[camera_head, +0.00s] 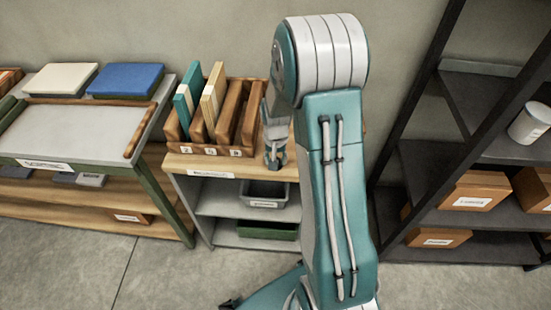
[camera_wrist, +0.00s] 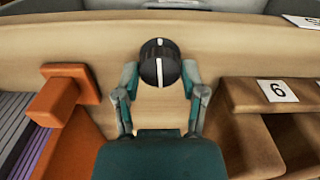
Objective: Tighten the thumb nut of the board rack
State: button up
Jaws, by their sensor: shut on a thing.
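The white line stands about upright in the picture. In the head view the board rack (camera_head: 215,151) is a wooden slotted holder with teal, cream and brown boards. My gripper (camera_head: 274,152) is at its right end there, and my arm hides the nut.
An orange-brown wooden piece (camera_wrist: 60,97) lies left of my gripper, and a slot labelled 6 (camera_wrist: 277,90) is at the right. The rack stands on a small shelf table (camera_head: 190,162). A dark shelf unit (camera_head: 480,150) stands to the right, a grey-topped table (camera_head: 75,133) to the left.

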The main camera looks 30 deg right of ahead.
jog(key=shift+s+a+f+m, duration=0.1)
jog(key=shift+s+f+m, duration=0.1)
jog(key=shift+m, duration=0.3)
jog(key=o, duration=1.2)
jog(key=shift+c, duration=0.2)
jog(key=shift+w+r, duration=0.1)
jog(key=shift+r, duration=0.05)
jog(key=shift+w+r, duration=0.1)
jog(key=shift+r, duration=0.45)
notch_tip(320, 180, up, 11)
jog(key=shift+f, duration=0.1)
